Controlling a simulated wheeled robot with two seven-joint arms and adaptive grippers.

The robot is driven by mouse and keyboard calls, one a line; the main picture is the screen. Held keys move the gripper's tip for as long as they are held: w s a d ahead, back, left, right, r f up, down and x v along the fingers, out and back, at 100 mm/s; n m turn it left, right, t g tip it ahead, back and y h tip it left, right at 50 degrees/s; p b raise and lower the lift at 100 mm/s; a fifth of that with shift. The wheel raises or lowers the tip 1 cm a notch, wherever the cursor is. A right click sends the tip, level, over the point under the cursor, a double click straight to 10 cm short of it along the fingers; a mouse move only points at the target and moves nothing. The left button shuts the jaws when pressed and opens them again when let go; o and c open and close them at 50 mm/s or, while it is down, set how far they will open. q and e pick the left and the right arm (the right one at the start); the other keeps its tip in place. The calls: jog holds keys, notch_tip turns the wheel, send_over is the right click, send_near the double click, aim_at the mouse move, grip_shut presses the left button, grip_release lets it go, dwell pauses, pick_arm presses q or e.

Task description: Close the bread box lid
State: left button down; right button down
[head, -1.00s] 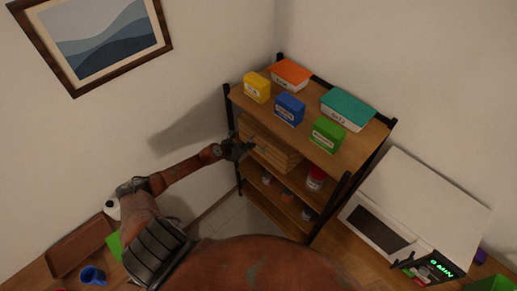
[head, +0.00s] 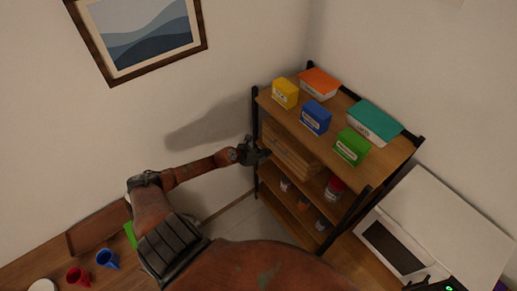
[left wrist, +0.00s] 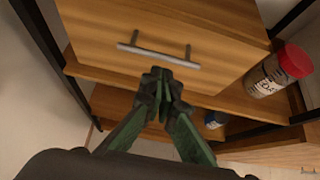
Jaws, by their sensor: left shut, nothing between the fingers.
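The wooden bread box (head: 290,155) stands on the shelf below the rack's top board in the head view. In the left wrist view its wooden lid (left wrist: 165,25) fills the upper middle, with a metal bar handle (left wrist: 158,56) near its lower edge. My left gripper (head: 257,154) is at the left front of the box. In the left wrist view its fingers (left wrist: 160,82) are together and empty, just below the handle in the picture; I cannot tell whether they touch the lid. How far the lid is open is unclear. My right gripper is not in view.
The rack's top board holds a yellow box (head: 285,93), a blue box (head: 316,117), a green box (head: 352,146) and two larger containers. A red-capped jar (left wrist: 280,70) stands right of the bread box. A white microwave (head: 440,225) is at the right.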

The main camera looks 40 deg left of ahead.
pick_arm(q)
jog(key=s+a+r, duration=0.1)
jog(key=s+r, duration=0.4)
jog(key=r, duration=0.3)
